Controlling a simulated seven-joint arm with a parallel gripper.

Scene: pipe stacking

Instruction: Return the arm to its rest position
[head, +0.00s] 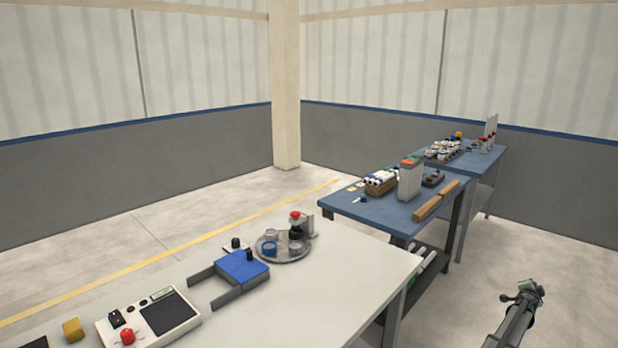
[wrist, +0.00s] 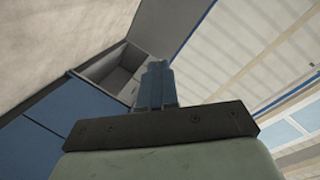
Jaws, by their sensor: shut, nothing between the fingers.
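My gripper (wrist: 157,84) shows in the wrist view, past a black plate and a grey-green body. Its two fingers are together, with nothing seen between them. Behind the fingers are a blue cabinet-like surface (wrist: 62,108) and a grey open box-like recess (wrist: 116,72). I see no pipe in the gripper. In the head view I cannot make out my gripper for certain.
A white table (head: 330,270) holds a round tray (head: 294,258), a blue fixture (head: 241,268) and a button box (head: 150,318). Blue tables (head: 385,212) with parts stand behind. A grey and black jointed thing (head: 520,308) is at lower right. Floor (head: 200,222) is clear at left.

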